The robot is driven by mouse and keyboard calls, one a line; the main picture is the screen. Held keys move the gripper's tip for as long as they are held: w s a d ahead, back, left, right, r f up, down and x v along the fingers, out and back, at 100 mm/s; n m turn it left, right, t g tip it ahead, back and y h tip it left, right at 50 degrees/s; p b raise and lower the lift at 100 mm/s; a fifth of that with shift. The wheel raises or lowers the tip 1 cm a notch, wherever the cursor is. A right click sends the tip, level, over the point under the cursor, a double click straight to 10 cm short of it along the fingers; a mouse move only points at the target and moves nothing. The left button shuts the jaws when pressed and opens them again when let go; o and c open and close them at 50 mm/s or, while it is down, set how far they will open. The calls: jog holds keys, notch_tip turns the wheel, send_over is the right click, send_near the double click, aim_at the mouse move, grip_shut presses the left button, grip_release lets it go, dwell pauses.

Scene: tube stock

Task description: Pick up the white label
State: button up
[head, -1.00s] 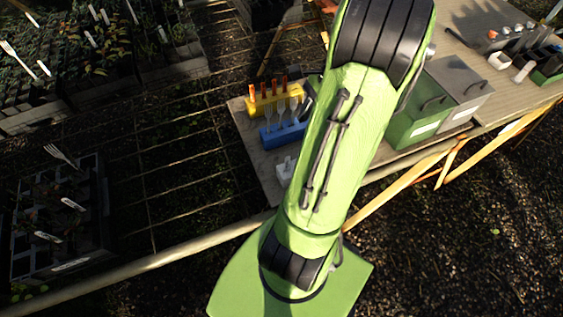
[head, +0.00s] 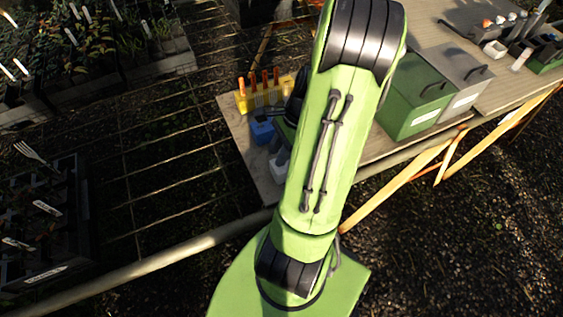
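Several white labels show, and I cannot tell which one the task means. White labels (head: 47,208) stick up in the dark tray (head: 84,195) at the lower left. A white, label-like piece (head: 521,60) lies on the bench at the upper right. My green arm runs up the middle and hides part of the bench. A dark part that looks like my wrist or gripper (head: 290,108) shows at the arm's left edge, by the blue block (head: 262,130). Its fingers cannot be made out, nor whether it holds anything.
A yellow rack (head: 262,97) with orange-handled tools stands on the bench (head: 236,128). A small white holder (head: 278,168) is partly behind my arm. A green bin (head: 412,105) and a grey-lidded bin (head: 462,75) stand to the right. Plant beds fill the upper left.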

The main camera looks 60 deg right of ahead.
grip_shut()
jog(key=shift+r, duration=0.1)
dwell(0.3)
